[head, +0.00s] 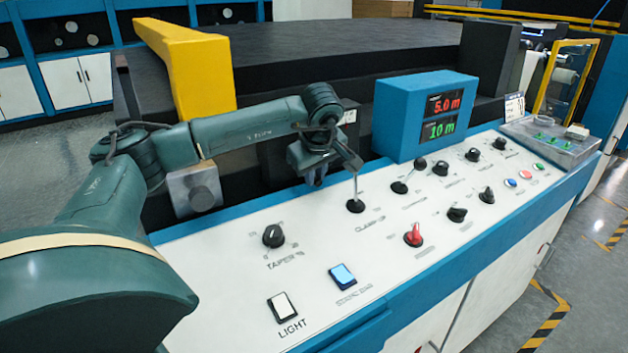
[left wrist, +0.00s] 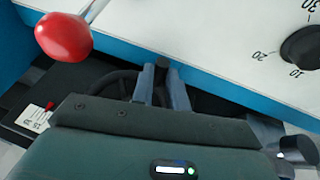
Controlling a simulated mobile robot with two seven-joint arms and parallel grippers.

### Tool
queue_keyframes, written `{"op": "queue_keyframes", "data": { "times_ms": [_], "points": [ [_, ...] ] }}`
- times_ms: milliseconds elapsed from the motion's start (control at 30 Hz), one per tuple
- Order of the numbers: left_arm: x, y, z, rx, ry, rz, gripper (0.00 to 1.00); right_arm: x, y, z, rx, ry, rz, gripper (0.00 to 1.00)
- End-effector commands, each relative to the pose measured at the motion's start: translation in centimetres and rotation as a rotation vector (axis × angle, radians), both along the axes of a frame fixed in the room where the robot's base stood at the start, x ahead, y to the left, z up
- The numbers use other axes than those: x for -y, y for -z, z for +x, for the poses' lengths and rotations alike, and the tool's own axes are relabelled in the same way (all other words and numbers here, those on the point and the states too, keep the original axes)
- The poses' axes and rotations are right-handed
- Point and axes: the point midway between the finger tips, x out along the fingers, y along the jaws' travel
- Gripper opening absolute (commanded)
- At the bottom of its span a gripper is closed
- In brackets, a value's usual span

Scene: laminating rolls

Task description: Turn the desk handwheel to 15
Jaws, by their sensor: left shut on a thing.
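My left gripper (head: 318,178) reaches over the far edge of the white control desk (head: 235,262). In the left wrist view its two fingers (left wrist: 160,88) are closed around a small dark grip (left wrist: 162,63), which looks like the handle of the desk handwheel. A dark curved rim of the handwheel (left wrist: 118,78) shows beside the fingers, just off the desk's blue edge. Most of the wheel is hidden by the gripper. A small white scale plate (left wrist: 33,118) with a red pointer lies at the left; its reading is too small to tell.
A lever with a red ball (left wrist: 63,37) stands close to the gripper; its shaft (head: 355,185) rises from the desk. A taper knob (head: 274,236), a red switch (head: 413,236) and a blue display (head: 425,115) reading 5.0 m and 10 m are nearby. A yellow bar (head: 190,70) stands behind my arm.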

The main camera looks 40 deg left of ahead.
Motion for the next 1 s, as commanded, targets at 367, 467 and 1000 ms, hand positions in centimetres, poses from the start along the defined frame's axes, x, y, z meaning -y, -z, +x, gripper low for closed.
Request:
{"op": "queue_keyframes", "data": {
  "times_ms": [367, 467, 1000],
  "points": [
    [0.2, 1.3, 0.6, 0.260, 0.000, -0.075, 0.00, -0.6, 4.1, 0.0, 0.005, 0.014, 0.103, 0.36],
    [0.2, 1.3, 0.8, 0.307, 0.001, -0.089, 0.00, -0.5, 4.6, 0.2, 0.007, 0.030, 0.132, 0.36],
    [0.3, 0.8, 1.1, 0.390, 0.000, -0.113, 0.00, 0.2, 3.3, -0.3, 0.073, 0.051, 0.135, 0.36]
  ]
}}
